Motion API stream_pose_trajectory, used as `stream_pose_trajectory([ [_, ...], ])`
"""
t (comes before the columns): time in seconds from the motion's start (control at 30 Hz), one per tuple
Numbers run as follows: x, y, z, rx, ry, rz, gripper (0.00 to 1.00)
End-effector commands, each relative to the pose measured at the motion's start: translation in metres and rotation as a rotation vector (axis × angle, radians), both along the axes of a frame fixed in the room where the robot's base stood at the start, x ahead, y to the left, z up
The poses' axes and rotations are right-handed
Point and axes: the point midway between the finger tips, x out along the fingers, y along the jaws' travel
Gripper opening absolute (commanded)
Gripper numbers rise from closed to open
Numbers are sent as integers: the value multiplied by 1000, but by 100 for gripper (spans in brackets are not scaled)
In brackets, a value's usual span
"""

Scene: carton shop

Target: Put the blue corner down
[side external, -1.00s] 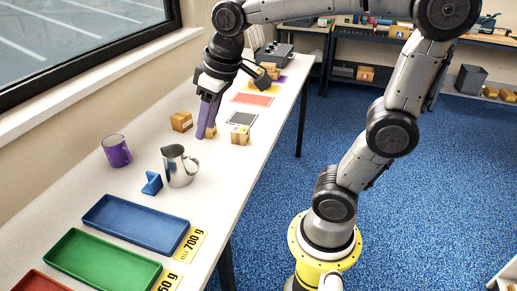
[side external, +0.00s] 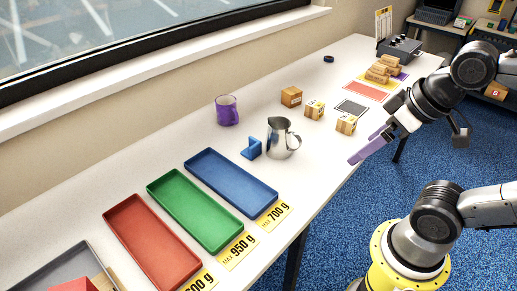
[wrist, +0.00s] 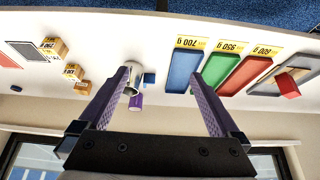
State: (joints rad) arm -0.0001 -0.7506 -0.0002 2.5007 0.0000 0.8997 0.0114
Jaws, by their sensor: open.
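The blue corner (side external: 251,148) stands on the white table just left of the metal pitcher (side external: 283,139), on the window side of the blue tray (side external: 232,183). It also shows in the wrist view (wrist: 149,79), between my spread fingers in the picture and well beyond them. My gripper (side external: 357,158) has purple fingers. It is open and empty, raised near the table's right edge, to the right of the pitcher and apart from the corner. The wrist view shows the two fingers (wrist: 160,76) wide apart with nothing between them.
A purple mug (side external: 227,110) stands behind the corner. Several small cartons (side external: 314,109) sit beyond the pitcher. A green tray (side external: 194,210) and a red tray (side external: 152,241) lie nearer, with weight labels in front. A grey tray (side external: 72,268) holds a red item.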

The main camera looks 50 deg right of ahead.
Motion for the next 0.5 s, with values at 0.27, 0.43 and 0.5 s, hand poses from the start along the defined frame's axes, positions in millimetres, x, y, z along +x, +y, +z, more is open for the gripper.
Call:
stream_pose_trajectory([
  [0.27, -3, -13, 13, 110, 17, -343, 99],
  [0.43, 18, -38, 41, 140, 25, -688, 99],
  [0.5, 33, -47, 51, 133, 27, -825, 99],
])
